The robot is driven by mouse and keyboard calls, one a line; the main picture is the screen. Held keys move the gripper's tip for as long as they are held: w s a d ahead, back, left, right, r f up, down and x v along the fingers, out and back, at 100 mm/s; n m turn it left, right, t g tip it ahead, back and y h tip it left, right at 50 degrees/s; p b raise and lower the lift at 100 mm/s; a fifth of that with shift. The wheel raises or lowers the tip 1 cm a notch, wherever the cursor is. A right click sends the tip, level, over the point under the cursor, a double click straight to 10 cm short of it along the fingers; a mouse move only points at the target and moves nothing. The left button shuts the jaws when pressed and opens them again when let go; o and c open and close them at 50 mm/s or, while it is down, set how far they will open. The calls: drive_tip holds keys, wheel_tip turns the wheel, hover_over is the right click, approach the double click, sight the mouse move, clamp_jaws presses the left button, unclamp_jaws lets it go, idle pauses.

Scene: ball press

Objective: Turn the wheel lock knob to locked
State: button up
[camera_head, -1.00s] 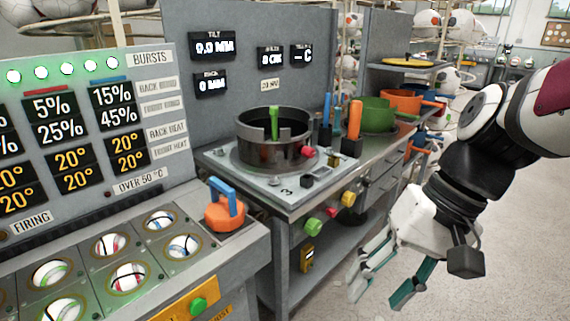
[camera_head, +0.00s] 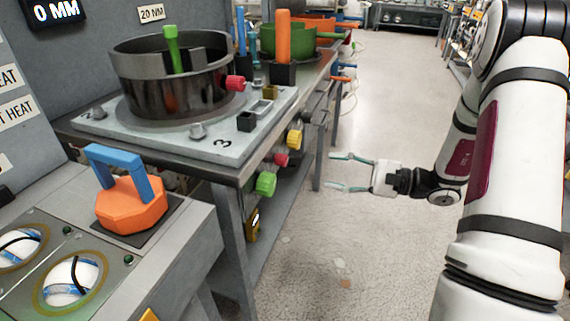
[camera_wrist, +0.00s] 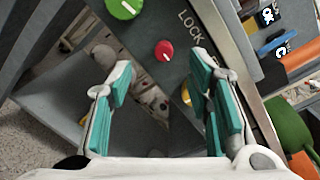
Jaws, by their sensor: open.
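A small red knob (camera_head: 281,159) sits on the front face of the workbench, between a green knob (camera_head: 265,184) and a yellow knob (camera_head: 294,139). In the wrist view the red knob (camera_wrist: 165,50) has a pale pointer line, and a label reading LOCK (camera_wrist: 189,27) lies beside it. The green knob (camera_wrist: 124,7) is cut by the top edge there. The yellow knob (camera_wrist: 187,95) is mostly hidden by a finger. My gripper (camera_head: 330,171) is open and empty, to the right of the knobs and apart from them. Its teal fingers (camera_wrist: 161,70) point toward the bench front.
The workbench (camera_head: 255,148) carries a dark round drum (camera_head: 165,90) and an orange handle (camera_head: 283,35). An orange base with a blue handle (camera_head: 130,195) stands on the nearer console. A yellow item (camera_head: 252,222) hangs below the green knob. Open floor (camera_head: 390,250) lies to the right.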

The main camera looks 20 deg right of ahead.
sight(287, 161)
drive_tip(key=shift+m+t+h, duration=0.3)
drive_tip(key=shift+t, duration=0.3)
drive_tip(key=x, duration=0.4)
drive_tip(key=b+x, duration=0.1)
drive_tip(key=x, duration=0.3)
drive_tip(key=w+f+b+x, duration=0.1)
drive_tip(key=x, duration=0.4)
drive_tip(key=shift+w+d+f, duration=0.1)
drive_tip(key=shift+d, duration=0.2)
clamp_jaws()
